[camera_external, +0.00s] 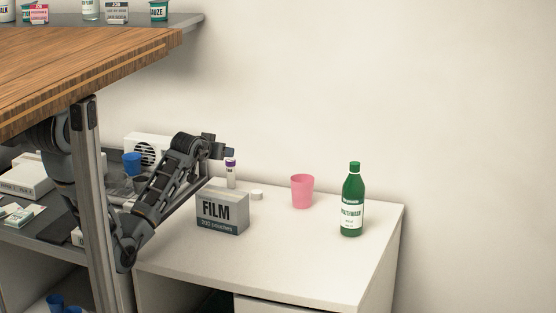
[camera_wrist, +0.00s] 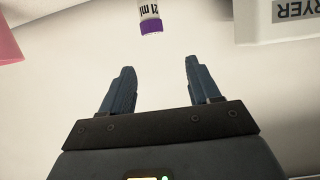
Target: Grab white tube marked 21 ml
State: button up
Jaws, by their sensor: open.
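The white tube (camera_wrist: 148,12) marked "21 ml" shows at the top of the wrist view, with a purple cap and its upper part cut off by the frame. In the external view the tube (camera_external: 231,178) stands upright on the white cabinet top, behind the FILM box, with its purple cap up. My gripper (camera_wrist: 159,70) is open and empty in the wrist view, its two dark blue fingers apart. The tube lies ahead of the fingertips, roughly in line with the gap and not between them. In the external view my gripper (camera_external: 228,153) is close to the tube's cap.
A grey FILM box (camera_external: 222,211) stands in front of the tube on the white cabinet (camera_external: 290,260). A wooden tabletop (camera_external: 90,65) overhangs at left.

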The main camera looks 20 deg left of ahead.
aim_at(229, 161)
jog(key=shift+w+d+f+p, duration=0.2)
jog(key=shift+w+f+p, duration=0.2)
jog(key=shift+w+f, duration=1.3)
jog(key=shift+w+d+f+p, duration=0.15)
jog(key=shift+w+f+p, duration=0.2)
jog(key=shift+w+f, duration=1.3)
jog(key=shift+w+r, duration=0.25)
jog(key=shift+r, duration=0.05)
jog(key=c, duration=1)
